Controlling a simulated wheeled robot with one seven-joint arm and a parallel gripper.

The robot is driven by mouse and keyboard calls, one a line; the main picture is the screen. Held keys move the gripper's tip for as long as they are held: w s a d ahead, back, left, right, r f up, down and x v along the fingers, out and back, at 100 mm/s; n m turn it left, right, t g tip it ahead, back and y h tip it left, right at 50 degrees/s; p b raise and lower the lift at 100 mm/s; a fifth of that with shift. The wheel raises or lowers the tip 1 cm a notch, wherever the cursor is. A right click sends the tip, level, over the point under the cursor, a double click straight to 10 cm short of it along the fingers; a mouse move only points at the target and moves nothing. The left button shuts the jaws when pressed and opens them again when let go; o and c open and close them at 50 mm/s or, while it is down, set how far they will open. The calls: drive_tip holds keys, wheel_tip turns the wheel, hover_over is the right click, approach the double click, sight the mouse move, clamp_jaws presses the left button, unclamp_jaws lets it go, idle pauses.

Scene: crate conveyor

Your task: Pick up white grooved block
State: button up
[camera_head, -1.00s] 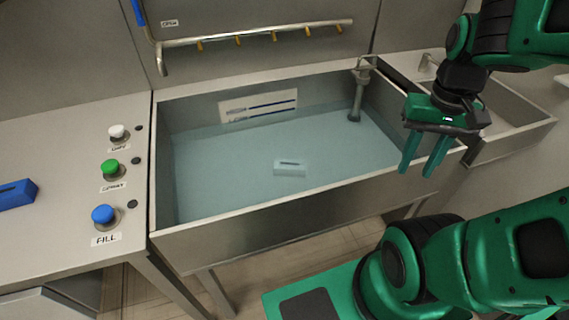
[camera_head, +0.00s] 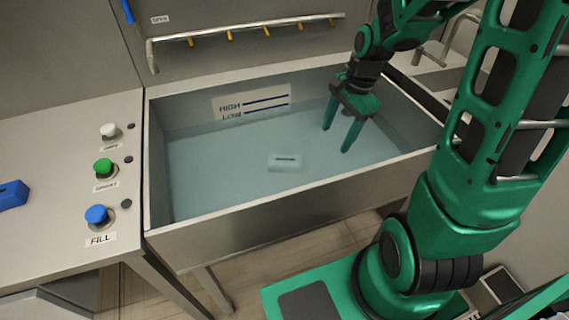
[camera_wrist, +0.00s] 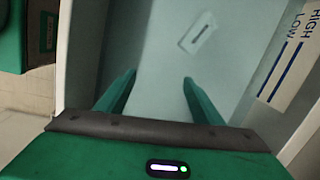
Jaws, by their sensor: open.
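The white grooved block (camera_head: 285,163) lies in the water of the steel sink (camera_head: 270,205), near the middle. A dark groove runs along its top. In the wrist view the block (camera_wrist: 198,33) shows tilted, beyond the fingertips and a little right of the middle between them. My gripper (camera_head: 337,138) is open and empty, with its fingers pointing down over the right part of the sink. It is to the right of the block and apart from it. In the wrist view the two green fingers (camera_wrist: 159,76) stand wide apart.
The sink's walls and front rim surround the block. A HIGH/LOW level plate (camera_head: 250,102) is on the back wall. A pipe with nozzles (camera_head: 245,36) runs above. The left counter holds white, green and blue (camera_head: 97,214) buttons and a blue block (camera_head: 12,195).

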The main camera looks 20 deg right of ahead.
drive_tip(key=w+a+f+m+y, duration=0.1)
drive_tip(key=w+a+f+m, duration=0.3)
drive_tip(key=w+a, duration=0.1)
drive_tip(key=w+a+f+m+y, duration=0.1)
drive_tip(key=w+a+f, duration=0.1)
drive_tip(key=w, duration=0.1)
drive_tip(key=shift+a+f+m+t+y, duration=0.15)
drive_tip(key=shift+f+m+t+y, duration=0.15)
drive_tip(key=shift+f+m, duration=0.1)
hover_over(285, 159)
drive_tip(key=s+d, duration=0.1)
drive_tip(key=d, duration=0.1)
wheel_tip(285, 159, down, 5)
drive_tip(key=shift+r, duration=0.2)
drive_tip(key=shift+x, duration=3.05)
drive_tip(key=shift+w, duration=0.1)
drive_tip(key=c, duration=1.5)
